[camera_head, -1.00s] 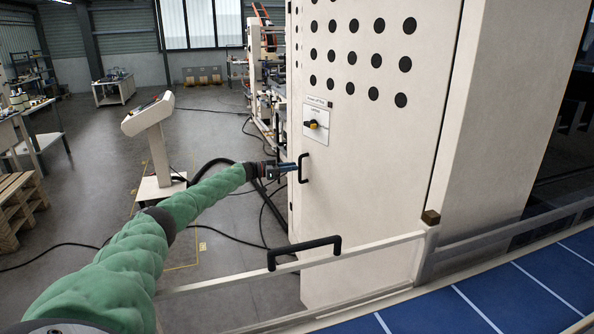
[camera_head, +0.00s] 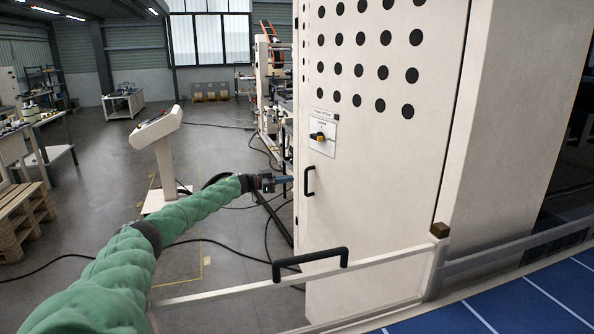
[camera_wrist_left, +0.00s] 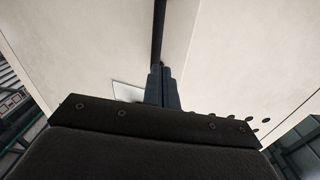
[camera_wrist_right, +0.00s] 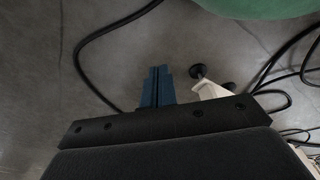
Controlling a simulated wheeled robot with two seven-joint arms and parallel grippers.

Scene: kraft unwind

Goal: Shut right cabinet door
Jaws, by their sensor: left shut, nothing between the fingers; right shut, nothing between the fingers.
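The cream cabinet door (camera_head: 375,180) has rows of black holes, a yellow-and-black switch (camera_head: 319,136) and a black handle (camera_head: 309,181) near its left edge. A dark seam runs down its right side; I cannot tell whether the door is flush. My left gripper (camera_head: 287,179) is shut and empty just left of the handle, close to the door's left edge. In the left wrist view its fingers (camera_wrist_left: 164,88) point at cream panels with a dark vertical strip between them. My right gripper (camera_wrist_right: 158,87) is shut and empty above the floor, outside the head view.
A white rail with a black grab handle (camera_head: 310,260) crosses in front of the door's lower part. A console on a post (camera_head: 158,130) stands behind my left arm. Wooden pallets (camera_head: 20,215) are at the left. Cables (camera_wrist_right: 85,55) lie on the grey floor.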

